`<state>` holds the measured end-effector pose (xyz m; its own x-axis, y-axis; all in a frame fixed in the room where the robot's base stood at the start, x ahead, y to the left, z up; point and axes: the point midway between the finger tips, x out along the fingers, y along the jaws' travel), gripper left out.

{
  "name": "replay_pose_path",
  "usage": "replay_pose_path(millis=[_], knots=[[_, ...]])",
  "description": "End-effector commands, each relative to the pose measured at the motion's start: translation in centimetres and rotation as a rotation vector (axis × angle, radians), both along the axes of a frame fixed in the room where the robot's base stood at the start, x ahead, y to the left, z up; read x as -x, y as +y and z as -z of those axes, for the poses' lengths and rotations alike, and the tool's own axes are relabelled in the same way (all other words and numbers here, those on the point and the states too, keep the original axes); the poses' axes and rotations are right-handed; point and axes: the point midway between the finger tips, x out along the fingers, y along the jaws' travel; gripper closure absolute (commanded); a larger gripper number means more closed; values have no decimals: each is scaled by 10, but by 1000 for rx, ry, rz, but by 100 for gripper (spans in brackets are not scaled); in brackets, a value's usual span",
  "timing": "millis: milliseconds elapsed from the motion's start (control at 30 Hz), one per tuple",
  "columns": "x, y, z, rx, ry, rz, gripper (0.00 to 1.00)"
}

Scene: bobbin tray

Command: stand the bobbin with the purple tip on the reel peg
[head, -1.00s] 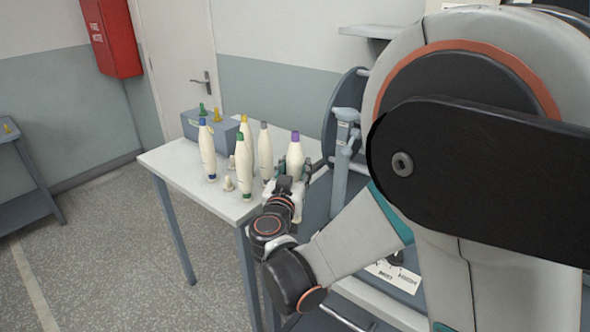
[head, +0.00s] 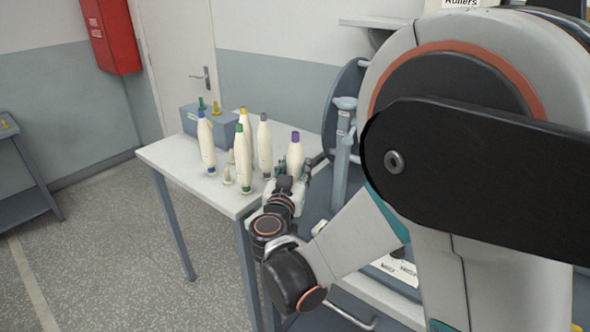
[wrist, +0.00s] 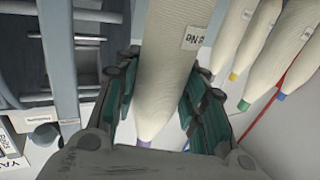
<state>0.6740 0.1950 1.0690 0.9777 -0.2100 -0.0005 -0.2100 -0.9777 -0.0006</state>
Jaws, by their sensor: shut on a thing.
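The bobbin with the purple tip (head: 295,156) is cream and stands roughly upright at the right end of the table group in the head view. My gripper (head: 293,180) is shut on its lower part. In the wrist view the same bobbin (wrist: 168,70) lies between the teal-padded fingers, its purple tip (wrist: 145,144) near the palm. Whether its base is clear of the tabletop is hidden. I cannot pick out the reel peg for certain; a grey upright post (head: 342,150) of the reel machine stands just right of the bobbin.
Several bobbins stand on the white table (head: 180,160) left of my gripper, with blue (head: 206,148), green (head: 244,165), yellow (head: 247,135) and grey (head: 264,145) tips. A blue-grey box (head: 190,119) is behind them. The reel machine's dark disc (head: 345,88) is close on the right.

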Motion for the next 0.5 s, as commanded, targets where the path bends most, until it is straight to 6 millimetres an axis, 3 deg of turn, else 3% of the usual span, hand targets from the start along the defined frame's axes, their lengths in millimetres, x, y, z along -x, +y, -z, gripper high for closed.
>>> replay_pose_path(millis=[500], knots=[[0,0,15,0,0,0,88]])
